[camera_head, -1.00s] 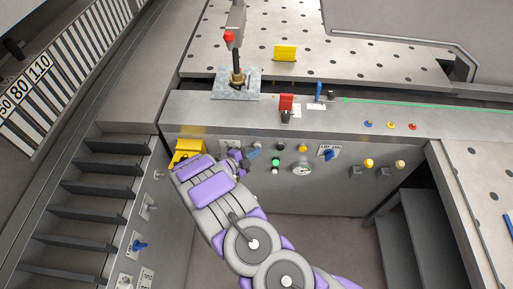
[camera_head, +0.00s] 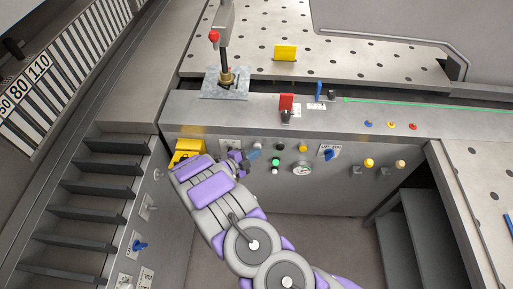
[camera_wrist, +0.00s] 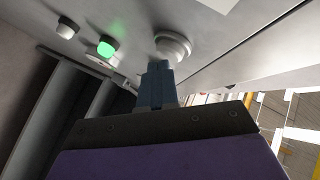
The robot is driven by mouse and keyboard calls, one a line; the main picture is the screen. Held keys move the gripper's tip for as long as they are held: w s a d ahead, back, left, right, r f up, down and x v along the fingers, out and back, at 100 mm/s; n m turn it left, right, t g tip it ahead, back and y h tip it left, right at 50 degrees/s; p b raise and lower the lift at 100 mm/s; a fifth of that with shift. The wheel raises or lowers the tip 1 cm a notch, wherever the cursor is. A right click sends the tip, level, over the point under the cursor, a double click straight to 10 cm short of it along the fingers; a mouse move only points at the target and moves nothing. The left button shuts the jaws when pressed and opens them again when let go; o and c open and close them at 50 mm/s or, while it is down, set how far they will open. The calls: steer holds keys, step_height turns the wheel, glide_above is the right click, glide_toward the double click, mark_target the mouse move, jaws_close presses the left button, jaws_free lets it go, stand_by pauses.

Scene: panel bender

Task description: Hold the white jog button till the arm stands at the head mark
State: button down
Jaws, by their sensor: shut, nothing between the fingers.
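The white jog button (camera_wrist: 172,46) is a round pale knob on the panel in the wrist view. My gripper (camera_wrist: 158,70) is shut and empty, its blue-grey fingertips up against the button's near edge; the exact contact is partly hidden by them. In the head view my gripper (camera_head: 250,155) reaches the front panel just below a small pale button (camera_head: 259,146). The machine's arm (camera_head: 225,50), a dark post with a red knob and a brass foot, stands over a grey speckled plate (camera_head: 224,92) at the bed's left front. I cannot tell which mark is the head mark.
A yellow block (camera_head: 285,52) stands on the perforated bed.

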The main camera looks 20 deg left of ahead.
steer(key=shift+s+d, duration=0.1)
steer(key=shift+s, duration=0.5)
steer(key=shift+s, duration=0.1)
steer(key=shift+s+d+b, duration=0.2)
steer(key=shift+s+b, duration=0.05)
steer(key=shift+s, duration=0.55)
steer(key=shift+s+d+b, duration=0.2)
steer(key=shift+s+b, duration=0.1)
steer(key=shift+s, duration=0.45)
steer(key=shift+s+d+b, duration=0.2)
steer(key=shift+s+b, duration=0.05)
steer(key=shift+s, duration=0.55)
